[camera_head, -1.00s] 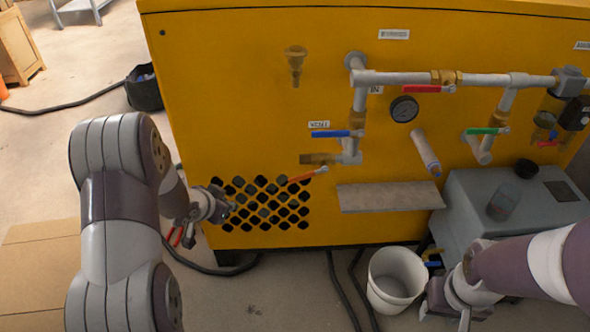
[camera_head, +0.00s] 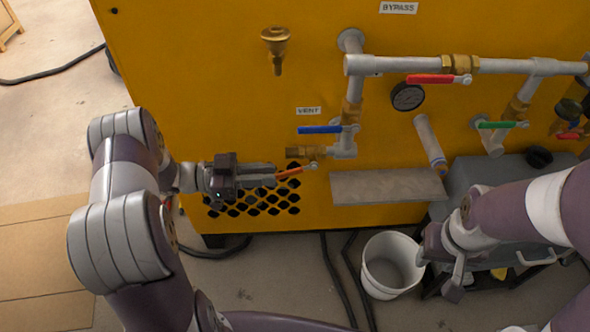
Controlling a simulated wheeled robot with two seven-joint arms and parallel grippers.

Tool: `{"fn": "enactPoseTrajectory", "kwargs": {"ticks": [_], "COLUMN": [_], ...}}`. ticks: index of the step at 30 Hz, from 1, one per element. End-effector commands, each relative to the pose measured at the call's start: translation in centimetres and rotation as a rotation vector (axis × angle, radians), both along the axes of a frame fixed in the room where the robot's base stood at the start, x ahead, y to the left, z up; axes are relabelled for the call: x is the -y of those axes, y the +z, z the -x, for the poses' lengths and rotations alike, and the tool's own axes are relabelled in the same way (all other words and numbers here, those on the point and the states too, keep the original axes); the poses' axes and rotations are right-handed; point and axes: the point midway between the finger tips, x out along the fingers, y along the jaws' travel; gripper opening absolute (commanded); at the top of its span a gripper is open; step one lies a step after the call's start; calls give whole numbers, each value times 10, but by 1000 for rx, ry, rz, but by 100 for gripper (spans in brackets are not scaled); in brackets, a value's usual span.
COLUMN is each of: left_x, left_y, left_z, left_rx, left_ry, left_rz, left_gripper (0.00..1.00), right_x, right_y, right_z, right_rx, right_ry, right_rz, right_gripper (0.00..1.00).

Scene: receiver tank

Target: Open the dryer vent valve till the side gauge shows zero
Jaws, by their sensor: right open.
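My right gripper (camera_head: 450,274) is open and empty beside the bucket.
A white bucket (camera_head: 378,292) stands on the floor near my right gripper. A grey shelf (camera_head: 388,187) juts out below the valves. A red lever (camera_head: 430,79) and a green lever (camera_head: 502,124) are further right.

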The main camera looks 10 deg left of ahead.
Motion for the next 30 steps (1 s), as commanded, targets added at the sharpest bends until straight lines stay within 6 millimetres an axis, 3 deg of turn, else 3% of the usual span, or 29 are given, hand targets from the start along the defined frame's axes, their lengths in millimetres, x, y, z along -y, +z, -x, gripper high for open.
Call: {"fn": "enactPoseTrajectory", "kwargs": {"ticks": [6,12,23,25,30], "left_x": [40,61,66,66,66], "left_y": [-2,-1,0,0,0], "left_z": [-11,-18,-20,-20,-20], "left_rx": [3,2,1,1,1], "left_ry": [-2,1,2,2,2], "left_rz": [-1,-2,-1,-1,0], "left_gripper": [19,19,19,0,0], "right_x": [0,0,0,0,0], "right_y": [-12,-17,-17,-17,-17], "right_z": [0,0,0,0,0], "right_rx": [0,0,0,0,0], "right_ry": [0,0,0,0,0], "right_rz": [0,0,0,0,0], "right_gripper": [43,43,43,43,43]}}
